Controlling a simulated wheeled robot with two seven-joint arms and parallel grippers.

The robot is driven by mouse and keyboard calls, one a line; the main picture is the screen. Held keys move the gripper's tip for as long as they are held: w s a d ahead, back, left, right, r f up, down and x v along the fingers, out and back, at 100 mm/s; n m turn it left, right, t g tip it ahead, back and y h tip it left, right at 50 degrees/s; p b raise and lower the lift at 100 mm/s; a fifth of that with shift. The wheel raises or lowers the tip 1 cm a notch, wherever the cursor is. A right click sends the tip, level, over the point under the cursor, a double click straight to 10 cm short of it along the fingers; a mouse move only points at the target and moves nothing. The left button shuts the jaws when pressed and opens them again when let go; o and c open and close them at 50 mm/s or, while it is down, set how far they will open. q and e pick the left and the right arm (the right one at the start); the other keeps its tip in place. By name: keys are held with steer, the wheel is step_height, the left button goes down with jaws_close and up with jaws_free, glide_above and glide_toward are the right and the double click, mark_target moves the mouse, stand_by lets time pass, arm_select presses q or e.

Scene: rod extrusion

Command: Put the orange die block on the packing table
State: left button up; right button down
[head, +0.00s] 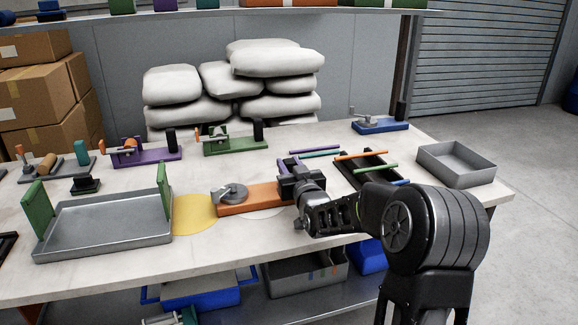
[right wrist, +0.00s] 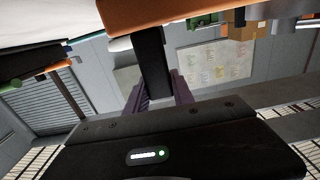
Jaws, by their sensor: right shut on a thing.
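The orange die block (head: 245,199) is a long orange base with a round grey metal disc on its left end. It is at the front middle of the packing table (head: 330,225), over or on a white round mark. My right gripper (head: 300,183) is at the block's right end, shut on its black post (right wrist: 152,62). In the right wrist view the fingers (right wrist: 158,95) are on both sides of the post, with the orange base (right wrist: 170,14) at the top. I cannot tell whether the base touches the table. My left gripper is not in view.
A yellow round mark (head: 193,214) and a grey tray with green ends (head: 105,222) are left of the block. A black rack with coloured rods (head: 345,172) and a grey bin (head: 457,178) are right. Purple (head: 150,152), green (head: 233,146) and blue (head: 380,126) blocks stand farther back.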

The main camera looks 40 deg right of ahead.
steer(key=shift+r, duration=0.1)
steer(key=c, duration=1.1)
jaws_free()
steer(key=v, duration=1.2)
